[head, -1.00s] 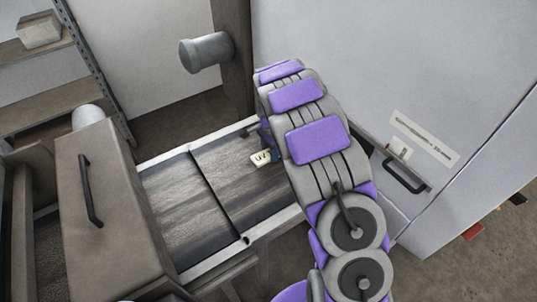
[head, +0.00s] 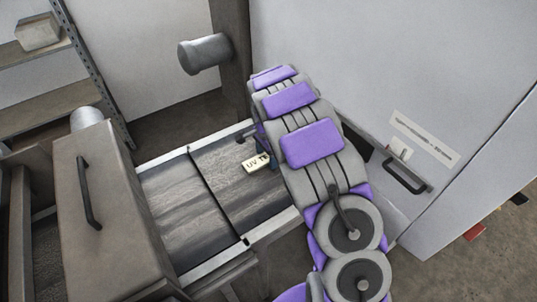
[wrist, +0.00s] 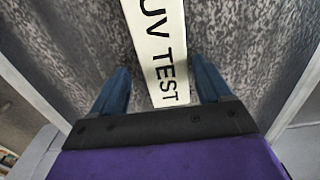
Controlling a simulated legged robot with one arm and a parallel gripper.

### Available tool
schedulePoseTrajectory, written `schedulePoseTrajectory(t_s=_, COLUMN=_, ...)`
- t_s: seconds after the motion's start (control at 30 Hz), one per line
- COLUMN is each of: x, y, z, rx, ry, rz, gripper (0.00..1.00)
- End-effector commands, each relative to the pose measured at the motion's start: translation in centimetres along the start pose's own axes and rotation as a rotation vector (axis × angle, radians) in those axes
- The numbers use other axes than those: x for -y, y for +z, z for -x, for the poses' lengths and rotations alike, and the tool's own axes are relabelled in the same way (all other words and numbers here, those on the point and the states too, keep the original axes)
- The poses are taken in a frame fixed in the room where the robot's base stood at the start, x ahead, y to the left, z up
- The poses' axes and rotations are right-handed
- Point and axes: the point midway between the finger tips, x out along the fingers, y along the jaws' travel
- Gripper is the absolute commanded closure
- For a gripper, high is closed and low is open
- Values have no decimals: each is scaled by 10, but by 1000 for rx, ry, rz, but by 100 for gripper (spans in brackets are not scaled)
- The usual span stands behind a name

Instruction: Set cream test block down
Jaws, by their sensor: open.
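The cream test block (head: 256,163), lettered "UV TEST", lies on the dark conveyor belt (head: 222,205) in the head view. In the wrist view the block (wrist: 160,45) runs from the top edge down between my fingers. My gripper (wrist: 160,88) is open, with one blue finger on each side of the block and a visible gap to it on both sides. In the head view my arm hides most of the gripper and the right end of the block.
A brown housing with a black handle (head: 88,190) stands over the belt's left part. A grey cabinet (head: 400,70) with a handle (head: 404,176) rises at the right. A grey cylinder (head: 204,53) juts from a post behind. The belt left of the block is bare.

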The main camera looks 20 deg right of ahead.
Motion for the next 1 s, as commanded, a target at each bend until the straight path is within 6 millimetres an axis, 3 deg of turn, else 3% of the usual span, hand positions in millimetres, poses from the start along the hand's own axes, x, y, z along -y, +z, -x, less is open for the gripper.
schedulePoseTrajectory(t_s=0.27, x=0, y=-3, z=33, rx=2, ry=-5, rz=1, gripper=22)
schedulePoseTrajectory(t_s=0.6, x=-1, y=-4, z=101, rx=3, ry=-4, rz=1, gripper=22)
schedulePoseTrajectory(t_s=0.87, x=0, y=0, z=119, rx=0, ry=0, rz=2, gripper=22)
schedulePoseTrajectory(t_s=1.0, x=-13, y=-1, z=129, rx=-3, ry=6, rz=30, gripper=22)
